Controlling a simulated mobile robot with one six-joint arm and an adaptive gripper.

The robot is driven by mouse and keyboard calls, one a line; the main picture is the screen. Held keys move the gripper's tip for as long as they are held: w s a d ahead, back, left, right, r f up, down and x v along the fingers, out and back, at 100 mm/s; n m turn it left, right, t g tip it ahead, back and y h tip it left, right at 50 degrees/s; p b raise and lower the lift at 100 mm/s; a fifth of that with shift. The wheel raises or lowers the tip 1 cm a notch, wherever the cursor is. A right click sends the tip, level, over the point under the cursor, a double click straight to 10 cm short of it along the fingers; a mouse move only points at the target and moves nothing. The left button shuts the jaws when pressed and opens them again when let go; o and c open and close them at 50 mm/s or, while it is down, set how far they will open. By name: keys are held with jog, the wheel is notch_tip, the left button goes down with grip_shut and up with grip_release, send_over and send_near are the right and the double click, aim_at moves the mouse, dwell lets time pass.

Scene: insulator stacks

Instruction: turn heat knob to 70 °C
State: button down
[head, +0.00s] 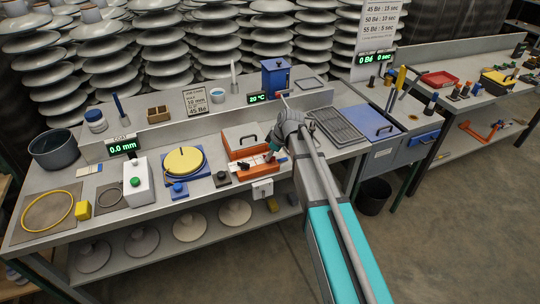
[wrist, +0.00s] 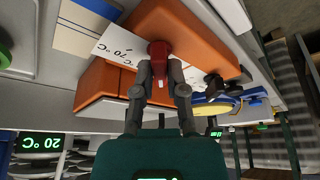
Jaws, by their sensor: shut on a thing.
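The heat knob (wrist: 159,49) is dark red and sits on the front of an orange heater unit (wrist: 100,82) in the wrist view. A white label (wrist: 118,50) beside it reads 70 °C, upside down in this view. My gripper (wrist: 160,80) is shut on the knob, one finger on each side. The knob's pointer direction cannot be told. In the head view my gripper (head: 276,144) reaches the right end of the orange heater (head: 242,142) and hides the knob. A green display (head: 257,98) behind reads 20 °C.
A blue plate with a yellow disc (head: 184,160) and a white box with a green button (head: 136,182) stand to the left. A dark grate (head: 338,126) lies to the right of my arm. A blue canister (head: 275,77) stands behind.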

jog(key=shift+m, duration=0.4)
jog(key=m+t+h, duration=0.1)
jog(key=m, duration=0.2)
jog(key=shift+s+m, duration=0.15)
jog(key=shift+m, duration=0.15)
jog(key=m+t+h, duration=0.1)
jog(key=m, duration=0.3)
jog(key=shift+a, duration=0.1)
jog(key=m+h, duration=0.1)
jog(key=m, duration=0.1)
jog(key=m+h, duration=0.1)
jog(key=m, duration=0.2)
jog(key=shift+a+t, duration=0.1)
jog(key=shift+t, duration=0.2)
jog(key=m+h, duration=0.1)
jog(key=m, duration=0.3)
jog(key=shift+h, duration=0.4)
jog(key=shift+m, duration=0.4)
jog(key=c, duration=0.7)
grip_release()
